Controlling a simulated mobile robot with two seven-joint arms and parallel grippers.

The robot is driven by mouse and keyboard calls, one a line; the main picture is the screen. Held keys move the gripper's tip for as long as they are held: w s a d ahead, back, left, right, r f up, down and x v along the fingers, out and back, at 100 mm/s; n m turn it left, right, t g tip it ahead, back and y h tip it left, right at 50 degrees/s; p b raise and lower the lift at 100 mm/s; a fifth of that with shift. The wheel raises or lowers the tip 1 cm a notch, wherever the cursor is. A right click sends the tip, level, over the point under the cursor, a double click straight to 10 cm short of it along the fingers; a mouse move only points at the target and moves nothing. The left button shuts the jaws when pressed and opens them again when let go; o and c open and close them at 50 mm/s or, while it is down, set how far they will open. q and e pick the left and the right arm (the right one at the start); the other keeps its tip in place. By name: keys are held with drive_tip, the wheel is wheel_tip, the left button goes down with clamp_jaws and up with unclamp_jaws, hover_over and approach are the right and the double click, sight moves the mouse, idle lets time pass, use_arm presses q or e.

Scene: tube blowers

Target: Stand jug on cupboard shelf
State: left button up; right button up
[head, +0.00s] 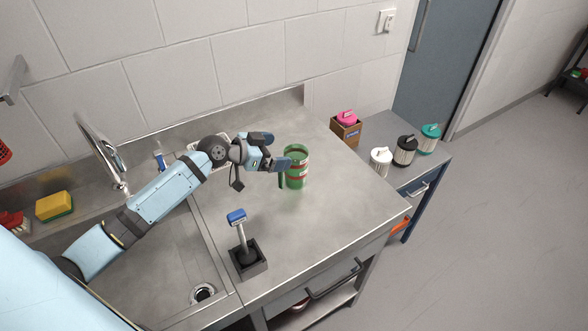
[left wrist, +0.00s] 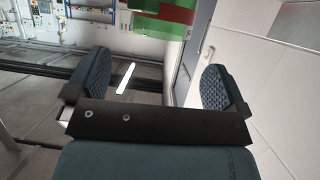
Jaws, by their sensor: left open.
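A green jug (head: 296,168) with red and pale bands stands upright on the steel counter (head: 330,215), near the middle. My left gripper (head: 279,152) is open and empty, just left of the jug's upper part in the head view. In the left wrist view the jug (left wrist: 160,16) shows at the top edge, beyond the spread fingers of the gripper (left wrist: 155,82). I cannot tell whether a finger touches it. No cupboard shelf is clearly seen in either view. My right gripper is out of view.
A blue-headed brush (head: 238,222) stands in a dark square holder (head: 249,262) at the counter's front left. The sink with a tap (head: 103,158) lies left. Several lidded canisters, one white (head: 381,161), stand on the lower side table. The counter right of the jug is clear.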

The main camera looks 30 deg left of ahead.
sight(305, 153)
use_arm(q)
drive_tip(key=x, duration=0.3)
drive_tip(key=f+p+x, duration=0.1)
drive_tip(key=x, duration=0.2)
drive_tip(key=shift+d+p, duration=0.1)
drive_tip(key=shift+p, duration=0.2)
drive_tip(key=c, duration=1.3)
drive_tip(key=shift+o, duration=0.2)
